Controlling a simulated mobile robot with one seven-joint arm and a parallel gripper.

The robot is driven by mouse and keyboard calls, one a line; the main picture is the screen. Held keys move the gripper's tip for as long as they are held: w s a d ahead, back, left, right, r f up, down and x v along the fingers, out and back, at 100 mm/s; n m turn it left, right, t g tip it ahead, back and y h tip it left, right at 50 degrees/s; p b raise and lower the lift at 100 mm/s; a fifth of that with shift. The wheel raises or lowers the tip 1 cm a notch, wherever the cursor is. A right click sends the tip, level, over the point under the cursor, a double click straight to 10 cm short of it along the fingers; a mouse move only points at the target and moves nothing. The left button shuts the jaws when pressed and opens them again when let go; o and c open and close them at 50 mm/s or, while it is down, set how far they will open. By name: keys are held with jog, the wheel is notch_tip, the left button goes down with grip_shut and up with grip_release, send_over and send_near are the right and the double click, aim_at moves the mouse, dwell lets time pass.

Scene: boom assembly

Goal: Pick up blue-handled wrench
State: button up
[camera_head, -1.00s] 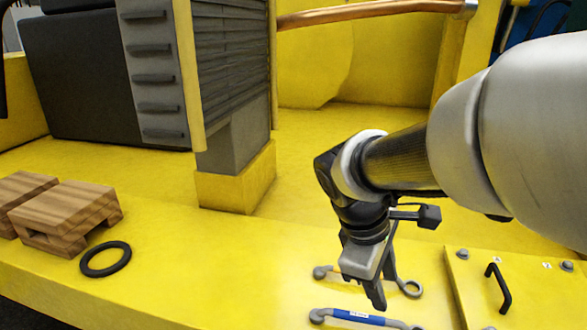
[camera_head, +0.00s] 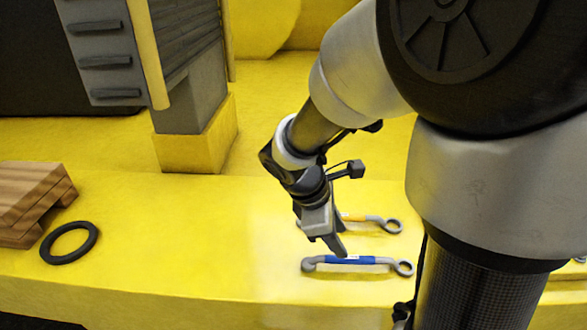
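The blue-handled wrench (camera_head: 352,261) lies flat on the yellow surface near its front edge, with its ring end to the right. My gripper (camera_head: 337,248) points down at the wrench's near-middle, its fingertips just above or beside the blue handle. I cannot tell whether they touch it. The finger gap is not clear from this side. A second wrench with an orange-yellow handle (camera_head: 354,217) lies just behind, partly hidden by my gripper.
A black ring (camera_head: 69,243) and a wooden block (camera_head: 32,200) lie at the left. A grey column on a yellow foot (camera_head: 198,137) stands behind. The yellow surface (camera_head: 180,240) between ring and wrenches is clear. My arm covers the right side.

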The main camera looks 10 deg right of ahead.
aim_at(359, 263)
jog(key=x, duration=0.4)
jog(key=b+x, duration=0.1)
jog(key=x, duration=0.4)
jog(key=shift+a+f, duration=0.1)
jog(key=shift+f, duration=0.25)
jog(key=shift+r, duration=0.1)
grip_shut()
